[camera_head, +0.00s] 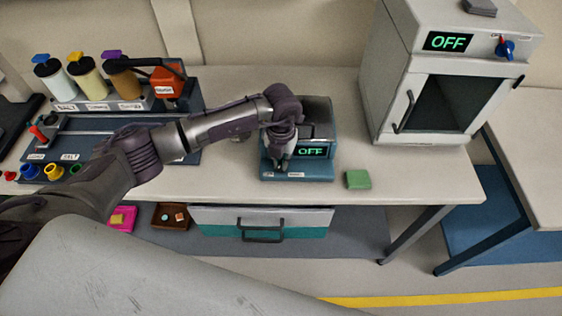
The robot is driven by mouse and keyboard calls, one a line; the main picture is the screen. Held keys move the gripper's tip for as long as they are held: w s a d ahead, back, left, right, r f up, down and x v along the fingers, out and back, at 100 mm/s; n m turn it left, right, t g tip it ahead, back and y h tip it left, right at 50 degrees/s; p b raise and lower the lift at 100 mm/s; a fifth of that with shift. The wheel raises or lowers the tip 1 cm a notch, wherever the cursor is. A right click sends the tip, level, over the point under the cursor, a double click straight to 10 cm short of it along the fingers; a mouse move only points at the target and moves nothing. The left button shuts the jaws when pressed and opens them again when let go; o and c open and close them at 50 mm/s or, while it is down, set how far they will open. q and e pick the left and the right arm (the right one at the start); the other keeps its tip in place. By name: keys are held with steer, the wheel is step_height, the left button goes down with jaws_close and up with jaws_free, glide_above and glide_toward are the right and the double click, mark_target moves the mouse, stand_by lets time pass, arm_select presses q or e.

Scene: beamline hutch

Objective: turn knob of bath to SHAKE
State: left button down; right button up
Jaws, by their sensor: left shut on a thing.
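The bath (318,170) is a small blue unit with a dark top, standing on the bench near its front edge. Its display (310,151) reads OFF in green letters. My left arm reaches in from the left, and my left gripper (281,163) points down at the left part of the bath's front. It is shut on the bath's knob, which the fingers hide almost wholly. The small labels along the bath's front edge are too small to read. My right gripper is not in view.
A green block (358,179) lies just right of the bath. A white oven (400,70) with its own OFF display and a red-and-blue knob stands at the back right. A rack with several labelled bottles (90,82) is at the left. A drawer (262,218) is below the bench.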

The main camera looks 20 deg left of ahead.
arm_select(q)
steer(key=n+b, duration=0.1)
steer(key=n, duration=0.4)
steer(key=shift+w+n, duration=0.1)
steer(key=shift+n, duration=0.2)
steer(key=n, duration=0.3)
steer(key=shift+w+r+n, duration=0.1)
steer(key=shift+n, duration=1.3)
steer(key=c, duration=1.5)
jaws_free()
steer(key=shift+b, duration=0.3)
step_height(320, 180, up, 12)
steer(key=shift+d, duration=0.1)
